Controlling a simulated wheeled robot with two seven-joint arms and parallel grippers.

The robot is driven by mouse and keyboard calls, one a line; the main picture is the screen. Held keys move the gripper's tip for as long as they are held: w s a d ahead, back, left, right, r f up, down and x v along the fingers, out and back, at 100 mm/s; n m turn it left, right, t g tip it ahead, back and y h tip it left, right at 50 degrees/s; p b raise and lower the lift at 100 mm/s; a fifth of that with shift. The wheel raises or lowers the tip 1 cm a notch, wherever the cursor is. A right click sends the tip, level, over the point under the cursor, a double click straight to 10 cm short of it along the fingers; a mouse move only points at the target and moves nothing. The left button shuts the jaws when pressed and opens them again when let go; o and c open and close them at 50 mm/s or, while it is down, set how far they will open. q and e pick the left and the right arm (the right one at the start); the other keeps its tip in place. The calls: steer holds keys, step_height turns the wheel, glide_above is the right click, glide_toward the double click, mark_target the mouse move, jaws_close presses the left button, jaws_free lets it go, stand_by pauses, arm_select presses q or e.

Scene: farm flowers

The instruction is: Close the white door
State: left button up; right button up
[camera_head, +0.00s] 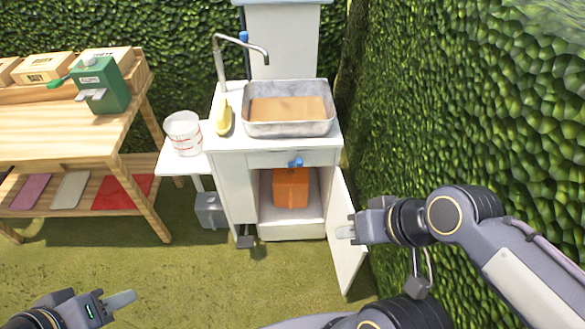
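The white door (345,262) hangs open on the right side of the white play kitchen cabinet (230,190), swung out towards me. My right gripper (346,231) overlaps the upper part of the door in the picture, with its pale fingertip pointing left. I cannot tell whether it touches the door. Its fingers line up in this view, so its opening is unclear. My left gripper (121,299) is low at the left above the grass, away from the cabinet, with one pale finger shape showing and nothing seen in it.
An orange box (291,188) sits inside the cabinet. A metal basin (289,130), a banana (224,118) and a tap (219,66) are on top. The hedge (450,110) is close on the right.

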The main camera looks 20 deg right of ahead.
steer(key=shift+c, duration=1.1)
steer(key=shift+f, duration=0.1)
jaws_close()
steer(key=w+d+f+m+g+h+b, duration=0.1)
steer(key=w+d+f+m+g+b, duration=0.3)
steer(key=d+f+m+b, duration=0.8)
steer(key=w+d+f+m+g+b, duration=0.1)
steer(key=w+d+f+m+b, duration=0.6)
steer(key=f, duration=0.8)
steer(key=d+b+x, duration=0.1)
steer(key=x, duration=0.8)
steer(key=shift+s+f+n, duration=0.25)
steer(key=shift+s+n, duration=0.05)
steer(key=shift+s, duration=0.35)
